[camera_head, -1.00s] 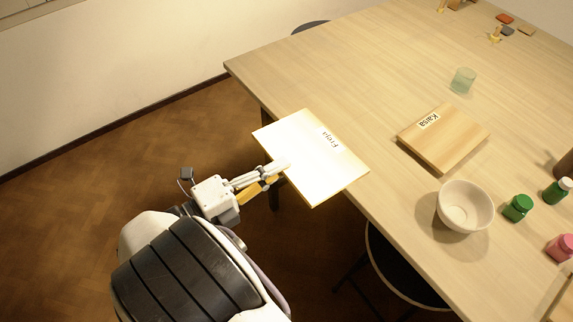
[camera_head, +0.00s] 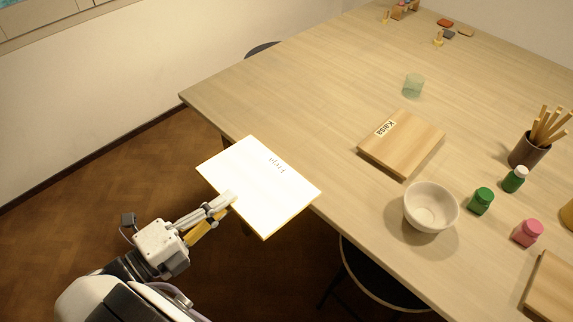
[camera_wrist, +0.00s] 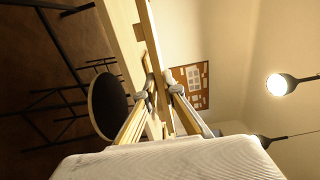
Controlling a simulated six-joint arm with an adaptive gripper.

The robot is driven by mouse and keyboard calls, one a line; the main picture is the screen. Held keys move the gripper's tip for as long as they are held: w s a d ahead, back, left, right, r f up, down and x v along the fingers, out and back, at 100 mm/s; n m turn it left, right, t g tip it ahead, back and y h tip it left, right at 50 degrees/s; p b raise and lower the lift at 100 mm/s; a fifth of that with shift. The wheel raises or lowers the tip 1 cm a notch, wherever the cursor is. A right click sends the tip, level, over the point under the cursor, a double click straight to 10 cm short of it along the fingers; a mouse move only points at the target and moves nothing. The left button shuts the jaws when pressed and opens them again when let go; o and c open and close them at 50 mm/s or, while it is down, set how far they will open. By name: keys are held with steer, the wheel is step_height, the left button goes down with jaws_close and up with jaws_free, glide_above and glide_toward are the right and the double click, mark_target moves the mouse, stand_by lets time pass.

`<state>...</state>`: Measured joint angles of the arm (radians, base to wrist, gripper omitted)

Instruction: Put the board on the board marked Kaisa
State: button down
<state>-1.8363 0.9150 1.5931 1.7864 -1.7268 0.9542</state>
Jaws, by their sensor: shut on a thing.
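My gripper (camera_head: 232,200) is shut on the edge of a pale, thin board (camera_head: 262,180). In the head view this board is held out over the near-left table edge, partly beyond it, its bright face up with a dark name that I cannot read surely. The wrist view shows the fingers (camera_wrist: 163,90) with the held board (camera_wrist: 154,45) edge-on between them. The board marked Kaisa (camera_head: 415,145) lies flat on the table to the right of the held board, apart from it. Its top shows bare apart from the name label.
A white bowl (camera_head: 431,206) stands close to the Kaisa board's near side. A glass (camera_head: 413,85) stands behind it. The table (camera_head: 290,95) is clear at the back left.

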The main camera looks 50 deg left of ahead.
steer(key=shift+w+d, duration=0.1)
steer(key=shift+w, duration=0.5)
steer(key=w+d+r+m+h, duration=0.1)
steer(key=w+d, duration=0.3)
steer(key=w, duration=0.7)
steer(key=w+d+r+m+h, duration=0.1)
steer(key=w+d+r+h, duration=0.2)
steer(key=w, duration=0.8)
steer(key=w+d+r+m+g+h, duration=0.1)
steer(key=w+d+r+m+h, duration=0.1)
steer(key=w, duration=0.9)
steer(key=d+r, duration=0.1)
steer(key=d, duration=0.1)
steer(key=shift+w+d+h, duration=0.2)
steer(key=shift+d+h, duration=0.1)
steer(key=shift+d, duration=0.1)
step_height(320, 180, down, 6)
steer(key=shift+f, duration=0.15)
